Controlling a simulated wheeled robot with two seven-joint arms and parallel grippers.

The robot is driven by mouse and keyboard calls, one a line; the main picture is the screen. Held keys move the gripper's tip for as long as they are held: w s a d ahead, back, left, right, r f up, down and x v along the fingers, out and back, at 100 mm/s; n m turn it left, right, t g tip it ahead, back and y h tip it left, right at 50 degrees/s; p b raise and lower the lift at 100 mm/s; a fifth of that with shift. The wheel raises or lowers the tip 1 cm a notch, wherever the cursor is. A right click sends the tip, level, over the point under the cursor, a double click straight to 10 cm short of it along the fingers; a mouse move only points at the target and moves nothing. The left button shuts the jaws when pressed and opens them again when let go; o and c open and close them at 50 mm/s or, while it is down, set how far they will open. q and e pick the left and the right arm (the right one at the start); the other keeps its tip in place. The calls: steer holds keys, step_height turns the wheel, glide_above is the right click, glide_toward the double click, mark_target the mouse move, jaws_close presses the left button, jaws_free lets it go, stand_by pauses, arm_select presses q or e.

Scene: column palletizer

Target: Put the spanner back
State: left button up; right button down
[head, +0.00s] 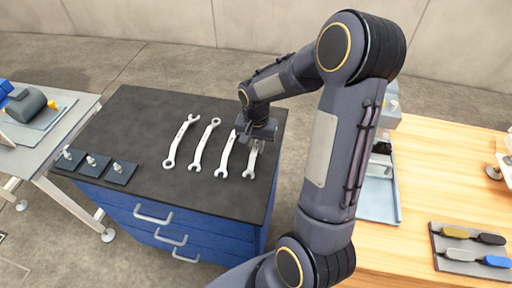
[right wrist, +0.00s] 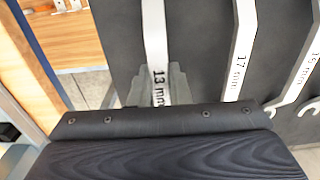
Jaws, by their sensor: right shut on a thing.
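Several silver spanners lie in a row on the black top of a blue drawer cabinet (head: 130,105). My right gripper (head: 257,143) is over the rightmost one, the 13 mm spanner (head: 251,164), and shut on it. In the right wrist view the fingers (right wrist: 157,86) close around the handle of this spanner (right wrist: 155,32), at the "13 mm" marking. I cannot tell whether it touches the cabinet top. The 17 mm spanner (right wrist: 240,50) and 19 mm spanner (right wrist: 298,80) lie beside it. My left gripper is not in view.
Several small dark blocks with pegs (head: 121,172) sit at the cabinet top's left front edge. A grey table (head: 60,133) stands left. A wooden table (head: 425,165) stands right, holding a grey tray with coloured-handled items (head: 460,233). The cabinet top's back left is clear.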

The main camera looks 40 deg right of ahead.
mark_target(256, 145)
steer(key=shift+f, duration=0.85)
steer(key=shift+f, duration=0.25)
steer(key=c, duration=1.4)
jaws_free()
steer(key=shift+r, duration=0.1)
steer(key=shift+o, duration=0.2)
step_height(256, 145, up, 12)
steer(key=s+a+r+n+t+y, duration=0.2)
steer(key=s+a+n, duration=0.2)
steer(key=s+a, duration=0.2)
steer(key=s+a+r+n+t+y, duration=0.1)
steer(key=s+a+r+n+t, duration=0.1)
steer(key=s+a, duration=0.5)
steer(key=shift+s+a+n+t+y, duration=0.35)
steer(key=shift+s+n+t, duration=0.45)
steer(key=shift+s+n, duration=0.9)
